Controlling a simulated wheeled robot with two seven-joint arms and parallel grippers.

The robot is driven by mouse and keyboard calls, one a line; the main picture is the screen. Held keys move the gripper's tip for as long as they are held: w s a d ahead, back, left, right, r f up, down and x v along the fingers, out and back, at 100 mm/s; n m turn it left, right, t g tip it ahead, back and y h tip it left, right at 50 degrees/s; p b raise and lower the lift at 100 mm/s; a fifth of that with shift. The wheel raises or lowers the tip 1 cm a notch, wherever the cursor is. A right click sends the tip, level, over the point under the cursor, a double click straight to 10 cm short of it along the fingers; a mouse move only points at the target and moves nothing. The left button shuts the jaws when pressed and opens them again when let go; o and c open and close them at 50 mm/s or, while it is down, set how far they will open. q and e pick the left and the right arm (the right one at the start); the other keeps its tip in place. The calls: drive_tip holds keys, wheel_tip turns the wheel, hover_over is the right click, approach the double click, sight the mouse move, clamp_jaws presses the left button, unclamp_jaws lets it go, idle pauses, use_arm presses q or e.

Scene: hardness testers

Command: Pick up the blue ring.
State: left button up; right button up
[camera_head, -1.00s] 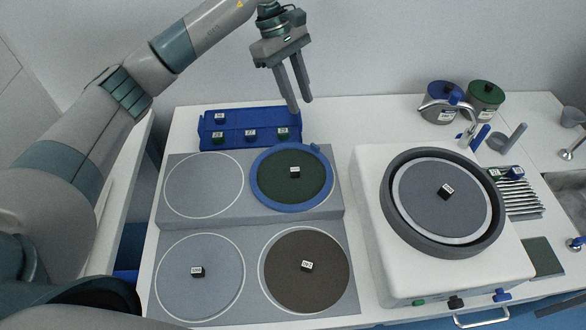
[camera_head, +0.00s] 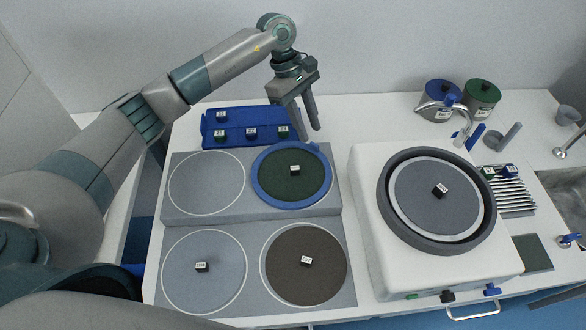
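The blue ring (camera_head: 262,194) lies flat around a dark green disc (camera_head: 290,186) at the back right of the grey stepped platform. A small tab on the ring sticks out at its upper right edge. A small black labelled block (camera_head: 295,170) sits on the green disc. My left gripper (camera_head: 309,135) points down just beyond the ring's upper right edge, near the tab. Its two fingers are apart with nothing seen between them. I cannot tell how high the fingertips are above the ring. My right gripper is not in view.
A blue rack (camera_head: 235,117) with small labelled blocks stands close behind the ring. A white polishing machine (camera_head: 365,215) with a round dark bowl stands to the right. Blue and green lidded pots (camera_head: 482,95) stand at the back right. Other discs lie on the platform (camera_head: 250,220).

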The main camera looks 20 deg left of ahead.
sight(314, 144)
use_arm(q)
drive_tip(key=shift+w+d+f+p, duration=0.1)
drive_tip(key=shift+d+f+p, duration=0.15)
drive_tip(key=shift+f+p, duration=0.55)
drive_tip(key=shift+p+x, duration=0.65)
drive_tip(key=shift+x, duration=0.35)
drive_tip(key=shift+w+d+f, duration=0.15)
drive_tip(key=shift+d+f, duration=0.05)
drive_tip(key=shift+f, duration=0.6)
clamp_jaws()
